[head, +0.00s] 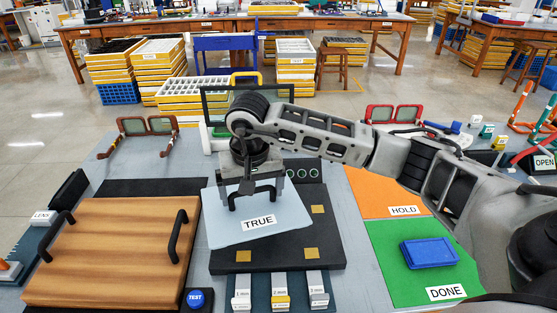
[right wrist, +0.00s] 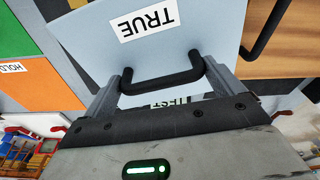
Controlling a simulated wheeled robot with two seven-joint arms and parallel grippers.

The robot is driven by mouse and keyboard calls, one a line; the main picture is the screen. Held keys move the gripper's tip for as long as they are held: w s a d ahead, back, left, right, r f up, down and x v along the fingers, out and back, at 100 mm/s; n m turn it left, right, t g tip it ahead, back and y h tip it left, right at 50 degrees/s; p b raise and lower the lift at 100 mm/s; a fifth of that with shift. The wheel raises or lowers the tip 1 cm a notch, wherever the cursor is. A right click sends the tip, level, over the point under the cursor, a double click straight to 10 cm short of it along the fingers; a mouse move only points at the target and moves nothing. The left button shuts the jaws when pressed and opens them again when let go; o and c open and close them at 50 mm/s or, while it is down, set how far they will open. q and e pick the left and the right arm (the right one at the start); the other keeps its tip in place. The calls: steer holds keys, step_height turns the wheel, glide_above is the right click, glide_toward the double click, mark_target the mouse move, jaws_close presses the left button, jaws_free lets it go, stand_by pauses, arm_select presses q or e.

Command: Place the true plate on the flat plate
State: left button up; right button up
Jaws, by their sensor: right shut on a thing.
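The true plate (head: 226,208) is a light blue sheet with a white TRUE label and a black handle. My right gripper (head: 249,188) is shut on that handle, which sits between its fingers in the right wrist view (right wrist: 160,86). The plate is turned a little and covers the left and back part of a black plate (head: 278,257) with gold squares, likely the flat plate. Three gold squares show at its front and right. I cannot tell whether the two plates touch. My left gripper is not in view.
A wooden board (head: 110,245) with two black handles lies at left, a blue TEST button (head: 196,298) beside it. Labelled blocks (head: 280,290) stand in front. At right are an orange HOLD mat (head: 375,190) and a green DONE mat (head: 395,285) with a blue tray (head: 429,252). Eyeglass frames (head: 147,126) stand behind.

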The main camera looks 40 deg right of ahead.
mark_target(276, 199)
steer(key=d+m+p, duration=0.1)
steer(key=d, duration=0.1)
steer(key=d+m+p, duration=0.1)
steer(key=d, duration=0.2)
steer(key=shift+w+d+f+m, duration=0.15)
steer(key=shift+w+d+m, duration=0.05)
steer(key=shift+d+m, duration=0.1)
steer(key=shift+d+f, duration=0.2)
steer(key=shift+d, duration=0.1)
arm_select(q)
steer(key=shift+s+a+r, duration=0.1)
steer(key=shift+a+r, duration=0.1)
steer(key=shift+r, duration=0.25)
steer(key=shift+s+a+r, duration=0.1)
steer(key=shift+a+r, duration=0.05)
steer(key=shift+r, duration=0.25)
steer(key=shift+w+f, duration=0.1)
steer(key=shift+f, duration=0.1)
